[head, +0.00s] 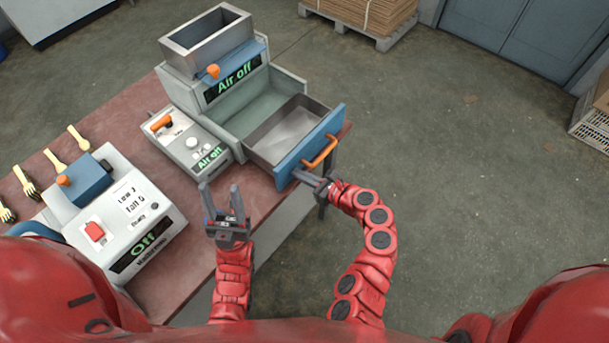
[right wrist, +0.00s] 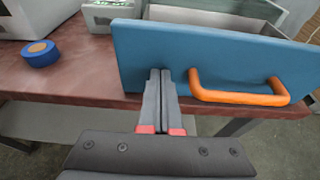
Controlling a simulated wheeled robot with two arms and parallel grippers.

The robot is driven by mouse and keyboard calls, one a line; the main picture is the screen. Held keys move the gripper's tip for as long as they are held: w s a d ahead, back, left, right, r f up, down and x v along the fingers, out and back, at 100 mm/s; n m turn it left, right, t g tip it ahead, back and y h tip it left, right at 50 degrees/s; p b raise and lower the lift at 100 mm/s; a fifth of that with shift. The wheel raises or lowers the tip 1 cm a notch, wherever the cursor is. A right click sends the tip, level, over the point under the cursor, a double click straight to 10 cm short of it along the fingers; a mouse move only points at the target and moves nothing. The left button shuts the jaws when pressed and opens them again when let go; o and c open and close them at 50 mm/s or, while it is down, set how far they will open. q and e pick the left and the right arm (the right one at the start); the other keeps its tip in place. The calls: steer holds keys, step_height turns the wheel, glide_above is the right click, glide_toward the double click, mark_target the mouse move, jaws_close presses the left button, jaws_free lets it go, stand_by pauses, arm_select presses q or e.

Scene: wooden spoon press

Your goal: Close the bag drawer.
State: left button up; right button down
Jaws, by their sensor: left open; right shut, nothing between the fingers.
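The bag drawer (head: 290,138) is a grey metal tray pulled out of the machine on the table's right side. Its blue front panel (head: 311,147) carries an orange handle (head: 321,152). In the right wrist view the blue front (right wrist: 215,55) stands across the picture, with the handle (right wrist: 238,97) right of my fingers. My right gripper (head: 308,180) is shut and empty, its tips at the blue front's lower left part; I cannot tell whether they touch. My left gripper (head: 222,204) is open and empty near the table's front edge, left of the drawer.
The machine has a hopper (head: 205,42) and an "Air off" display (head: 234,86). A smaller control box (head: 189,143) stands beside it. A white device (head: 124,228) and several wooden utensils (head: 55,160) are at the left. Blue tape (right wrist: 40,54) lies on the table.

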steer(key=w+a, duration=0.2)
steer(key=a, duration=0.1)
steer(key=w+a, duration=0.3)
steer(key=a, duration=0.1)
steer(key=w+a, duration=0.2)
steer(key=a, duration=0.1)
steer(key=shift+w+a, duration=0.25)
steer(key=shift+w, duration=0.05)
steer(key=shift+w+a+b, duration=0.25)
steer(key=shift+a+b, duration=0.05)
steer(key=shift+r, duration=0.2)
steer(key=shift+r, duration=0.1)
